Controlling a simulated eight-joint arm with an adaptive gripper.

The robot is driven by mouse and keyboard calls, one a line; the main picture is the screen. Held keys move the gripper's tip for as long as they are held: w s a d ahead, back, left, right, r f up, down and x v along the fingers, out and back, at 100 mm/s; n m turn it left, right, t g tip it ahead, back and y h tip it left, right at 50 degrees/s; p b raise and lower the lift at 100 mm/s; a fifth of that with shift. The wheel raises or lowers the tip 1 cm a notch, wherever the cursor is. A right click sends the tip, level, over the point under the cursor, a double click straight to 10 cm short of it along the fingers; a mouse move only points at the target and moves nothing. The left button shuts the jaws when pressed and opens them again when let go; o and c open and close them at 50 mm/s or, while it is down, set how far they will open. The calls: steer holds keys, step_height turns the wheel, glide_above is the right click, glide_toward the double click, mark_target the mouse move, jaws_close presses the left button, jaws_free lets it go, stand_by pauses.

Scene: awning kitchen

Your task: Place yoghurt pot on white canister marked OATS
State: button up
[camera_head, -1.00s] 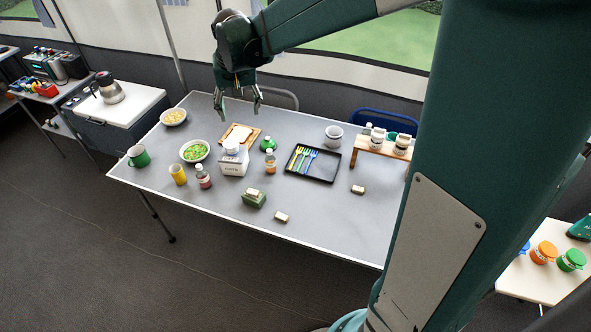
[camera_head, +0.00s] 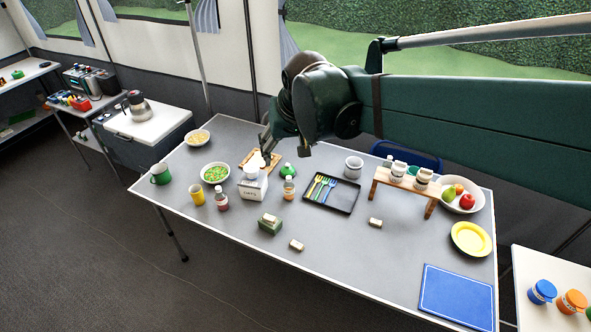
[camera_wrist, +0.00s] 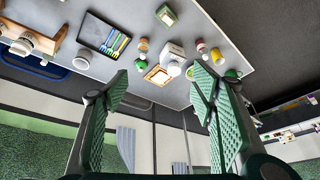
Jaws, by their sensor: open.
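The white square canister marked OATS (camera_head: 253,188) stands upright on the grey table, left of the dark tray. A small white round pot (camera_head: 251,172), which looks to be the yoghurt pot, sits upright on top of it. Both show in the wrist view, the canister (camera_wrist: 175,50) with the pot (camera_wrist: 174,68) at its top end. My gripper (camera_head: 284,151) is open and empty. In the head view it appears behind and above the canister, apart from it. In the wrist view the two green fingers are wide apart with nothing between them.
Close around the canister are a green-filled bowl (camera_head: 215,172), a yellow cup (camera_head: 197,194), a red bottle (camera_head: 221,198), an orange bottle (camera_head: 289,189) and a board (camera_head: 272,166). The cutlery tray (camera_head: 344,196) and a wooden stand (camera_head: 407,183) are further right.

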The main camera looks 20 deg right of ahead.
steer(key=s+d+f+n+t, duration=0.1)
steer(key=s+f+t, duration=0.1)
steer(key=s, duration=1.4)
steer(key=shift+s+d+f, duration=0.2)
steer(key=shift+f, duration=0.45)
steer(key=shift+f, duration=0.15)
